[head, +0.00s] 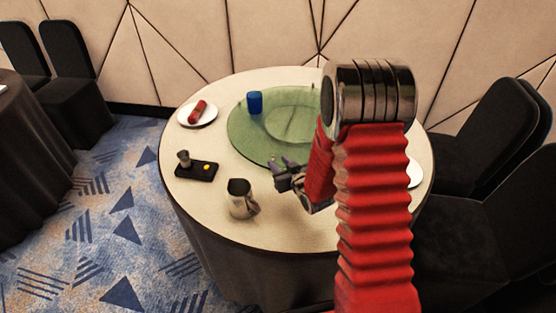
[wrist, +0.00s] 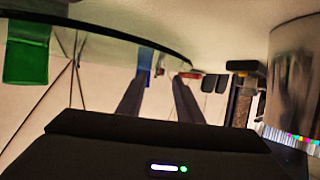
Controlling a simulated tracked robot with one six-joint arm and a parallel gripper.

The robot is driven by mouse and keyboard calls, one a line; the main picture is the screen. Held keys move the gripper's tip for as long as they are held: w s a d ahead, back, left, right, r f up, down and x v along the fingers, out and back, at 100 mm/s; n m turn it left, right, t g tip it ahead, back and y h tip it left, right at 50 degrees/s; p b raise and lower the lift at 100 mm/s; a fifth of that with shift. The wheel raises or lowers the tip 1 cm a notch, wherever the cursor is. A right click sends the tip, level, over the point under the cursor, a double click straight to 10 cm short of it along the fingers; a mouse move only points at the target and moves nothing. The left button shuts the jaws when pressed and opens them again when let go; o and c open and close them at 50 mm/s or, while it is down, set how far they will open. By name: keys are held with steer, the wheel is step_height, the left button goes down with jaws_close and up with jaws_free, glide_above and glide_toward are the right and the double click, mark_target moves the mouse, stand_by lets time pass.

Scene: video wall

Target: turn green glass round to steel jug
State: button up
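The green glass (wrist: 28,55) stands on the turntable at the left of the wrist view, which is upside down. In the head view I cannot see it; my arm covers part of the turntable. The round green glass turntable (head: 245,130) lies mid-table; its dark rim (wrist: 100,32) crosses the wrist view. The steel jug (head: 240,200) stands on the table off the turntable's near side, left of my gripper; it also shows at right in the wrist view (wrist: 290,80). My gripper (head: 283,163) is at the turntable's near edge, fingers apart and empty. I cannot tell whether it touches.
A blue cup (head: 254,102) stands on the turntable's far left. A white plate with a red roll (head: 198,110) and a black tray (head: 188,170) with small items lie on the cream tabletop (head: 200,210). Another white plate (head: 415,172) is partly behind my arm. Black chairs (head: 497,130) stand right.

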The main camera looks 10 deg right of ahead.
mark_target(274, 159)
steer(key=shift+x, duration=2.1)
jaws_close()
